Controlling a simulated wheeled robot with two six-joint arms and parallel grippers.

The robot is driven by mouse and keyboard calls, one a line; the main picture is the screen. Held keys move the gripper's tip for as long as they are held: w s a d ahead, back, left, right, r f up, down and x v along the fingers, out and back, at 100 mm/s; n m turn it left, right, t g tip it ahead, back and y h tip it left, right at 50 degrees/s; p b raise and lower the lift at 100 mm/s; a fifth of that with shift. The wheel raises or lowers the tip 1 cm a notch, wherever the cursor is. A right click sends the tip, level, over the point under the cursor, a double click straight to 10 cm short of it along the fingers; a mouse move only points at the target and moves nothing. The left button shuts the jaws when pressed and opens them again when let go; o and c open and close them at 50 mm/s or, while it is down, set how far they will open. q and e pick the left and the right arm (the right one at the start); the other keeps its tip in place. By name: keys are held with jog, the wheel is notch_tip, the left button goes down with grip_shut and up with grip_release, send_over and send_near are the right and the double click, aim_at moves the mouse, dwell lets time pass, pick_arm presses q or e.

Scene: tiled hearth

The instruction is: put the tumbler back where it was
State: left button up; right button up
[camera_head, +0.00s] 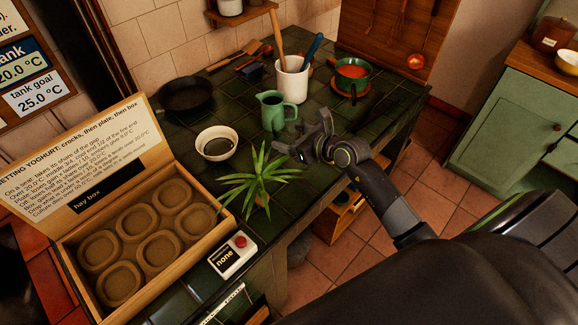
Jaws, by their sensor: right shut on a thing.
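My right gripper (303,145) is over the dark green tiled counter (325,180), just right of and in front of the green jug (273,112). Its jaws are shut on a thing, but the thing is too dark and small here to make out. I cannot pick out a tumbler anywhere in this view; whether it is the thing in the jaws I cannot tell. My left gripper is not in view.
A spiky potted plant (257,178) stands close left of the gripper. A white bowl (217,143), a white utensil crock (291,80), a pot of red food (352,74) and a black pan (186,97) surround it. The open hay box (178,242) is at left.

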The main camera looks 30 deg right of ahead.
notch_tip(320, 180, down, 6)
jog(key=shift+a+r, duration=0.15)
jog(key=shift+f, duration=0.35)
notch_tip(320, 180, down, 3)
jog(key=shift+f+b, duration=0.2)
jog(key=shift+b, duration=0.45)
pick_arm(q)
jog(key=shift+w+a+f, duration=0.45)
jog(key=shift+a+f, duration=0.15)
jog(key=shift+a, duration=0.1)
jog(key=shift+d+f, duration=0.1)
pick_arm(e)
jog(key=shift+f, duration=0.15)
jog(key=o, duration=1.2)
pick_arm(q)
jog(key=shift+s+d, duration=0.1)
